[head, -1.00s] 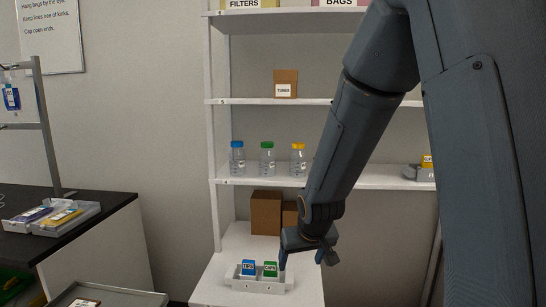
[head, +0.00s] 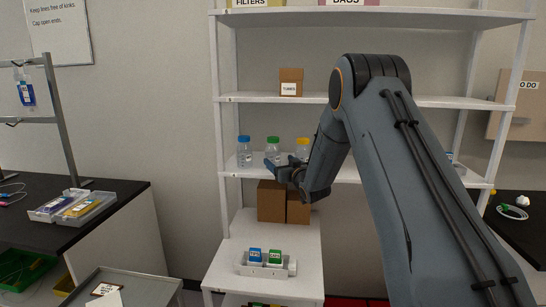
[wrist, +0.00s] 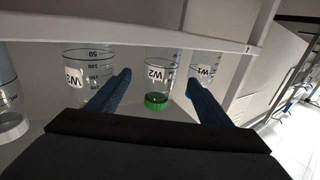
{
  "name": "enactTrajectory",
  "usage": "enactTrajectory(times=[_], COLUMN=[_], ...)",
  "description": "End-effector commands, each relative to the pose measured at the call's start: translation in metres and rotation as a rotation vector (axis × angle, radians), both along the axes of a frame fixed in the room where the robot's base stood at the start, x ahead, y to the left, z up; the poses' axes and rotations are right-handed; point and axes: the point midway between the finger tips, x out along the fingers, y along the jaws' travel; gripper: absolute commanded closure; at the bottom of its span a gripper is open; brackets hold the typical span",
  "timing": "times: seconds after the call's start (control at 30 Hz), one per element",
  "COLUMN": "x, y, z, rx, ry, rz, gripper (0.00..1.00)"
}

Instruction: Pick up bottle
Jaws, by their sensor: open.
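Three clear bottles stand on the middle shelf in the head view: a blue-capped bottle (head: 244,154), a green-capped bottle (head: 273,146) and a yellow-capped bottle (head: 302,146). My gripper (head: 282,163) is at shelf height, in front of the green-capped bottle and hiding its lower part. In the wrist view my gripper (wrist: 160,78) is open. The green-capped bottle (wrist: 164,62), marked W2, appears between the two blue fingers, with no clear contact. A bottle marked W3 (wrist: 88,58) is left of the fingers. A bottle marked W1 (wrist: 202,72) is behind the right finger.
The white shelf unit (head: 400,102) has a board above the bottles. Brown boxes (head: 271,202) and a holder (head: 264,269) with blue and green packs sit below. A dark table (head: 118,190) with a tray stands left. Neighbouring bottles stand close to the fingers.

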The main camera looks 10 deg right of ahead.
Motion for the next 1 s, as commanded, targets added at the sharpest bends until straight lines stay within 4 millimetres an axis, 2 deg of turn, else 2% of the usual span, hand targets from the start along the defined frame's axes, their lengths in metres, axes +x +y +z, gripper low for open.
enactTrajectory(times=[0.43, 0.77, 0.87, 1.0], x=[0.046, 0.052, 0.052, 0.052], y=[0.012, 0.012, 0.012, 0.012], z=[0.005, 0.004, 0.004, 0.004], rx=[0.001, 0.001, 0.001, 0.001], ry=[0.0, 0.002, 0.002, 0.002], rz=[0.0, -0.001, -0.001, -0.001], gripper=[0.27, 0.27, 0.41, 0.64])
